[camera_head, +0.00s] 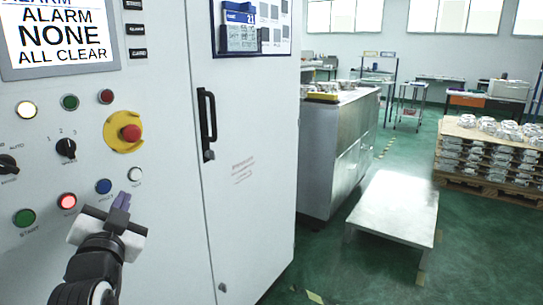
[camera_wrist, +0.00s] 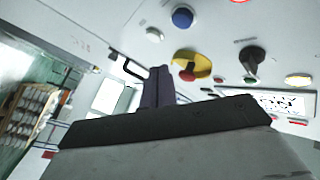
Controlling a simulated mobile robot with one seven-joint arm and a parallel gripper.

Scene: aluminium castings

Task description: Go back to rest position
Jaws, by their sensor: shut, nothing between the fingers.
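My gripper (camera_head: 121,201) is in front of the lower part of a white control panel in the head view, near the blue button (camera_head: 103,186) and the white button (camera_head: 135,174). Its dark fingers are together with nothing between them. In the wrist view the shut fingers (camera_wrist: 158,86) point toward the panel, with the blue button (camera_wrist: 182,18) above them and the red emergency stop (camera_wrist: 187,74) to their right. I cannot tell whether the fingertips touch the panel. The red button (camera_head: 67,201) is lit, left of the gripper.
The panel's screen (camera_head: 60,38) reads "ALARM NONE ALL CLEAR". A cabinet door with a black handle (camera_head: 207,123) stands to the right. Beyond are a metal cabinet (camera_head: 345,150), a low table (camera_head: 395,207) and a pallet of castings (camera_head: 490,160). Green floor lies open between them.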

